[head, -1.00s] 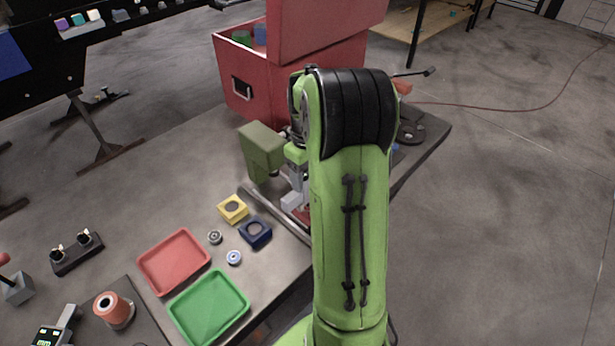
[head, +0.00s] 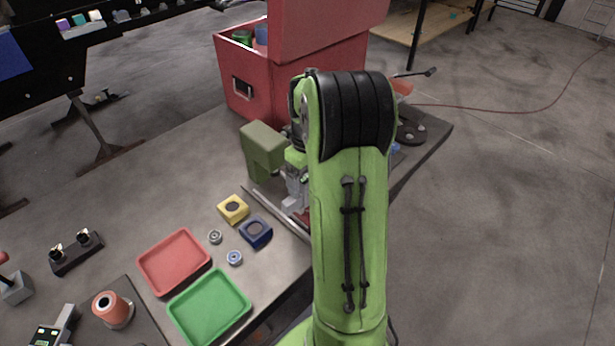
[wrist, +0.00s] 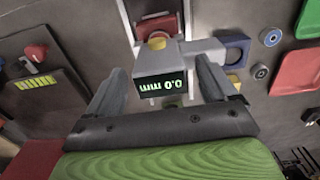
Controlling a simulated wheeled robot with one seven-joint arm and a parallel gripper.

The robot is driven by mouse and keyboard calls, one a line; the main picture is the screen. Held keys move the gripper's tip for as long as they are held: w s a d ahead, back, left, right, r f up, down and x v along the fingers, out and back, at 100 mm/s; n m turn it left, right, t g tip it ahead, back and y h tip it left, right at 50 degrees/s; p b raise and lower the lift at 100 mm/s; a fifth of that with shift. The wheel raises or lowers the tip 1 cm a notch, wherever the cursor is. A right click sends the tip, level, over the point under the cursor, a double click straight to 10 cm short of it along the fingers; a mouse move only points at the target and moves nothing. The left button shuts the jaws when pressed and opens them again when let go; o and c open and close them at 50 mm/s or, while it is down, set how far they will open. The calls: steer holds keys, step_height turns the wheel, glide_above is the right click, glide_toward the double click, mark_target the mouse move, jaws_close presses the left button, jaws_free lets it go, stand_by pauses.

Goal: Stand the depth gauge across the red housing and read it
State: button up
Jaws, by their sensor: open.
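The depth gauge (wrist: 160,62) is a grey block with a dark display (wrist: 160,86) reading 0.0 mm, upside down in the wrist view. A grey arm of it reaches right. The red housing (wrist: 154,22) shows just beyond the gauge, with a yellow part at the gauge's edge. The gauge hides the rest, so I cannot tell how its feet meet the housing. My gripper (wrist: 162,68) is open, with one finger on each side of the gauge and a visible gap at both. In the head view my arm hides most of this spot.
A green press-like machine (head: 262,148) stands close beside my gripper. A yellow block (head: 233,208), a blue block (head: 256,232), a red tray (head: 174,262) and a green tray (head: 208,306) lie nearby. A large red box (head: 290,85) stands behind.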

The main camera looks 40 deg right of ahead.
steer(key=shift+r, duration=0.1)
step_height(320, 180, up, 13)
steer(key=p, duration=0.3)
steer(key=s+a+r+t+h, duration=0.1)
steer(key=s+a+r, duration=0.1)
steer(key=a, duration=0.4)
steer(key=s+a+r+t, duration=0.1)
steer(key=s+a+r, duration=0.15)
steer(key=a, duration=0.35)
steer(key=s+a+f+t+y, duration=0.1)
steer(key=s+a+f+t, duration=0.1)
steer(key=s+a, duration=0.9)
steer(key=shift+f+t, duration=0.4)
steer(key=shift+t, duration=0.4)
steer(key=shift+s, duration=0.1)
steer(key=shift+m, duration=0.3)
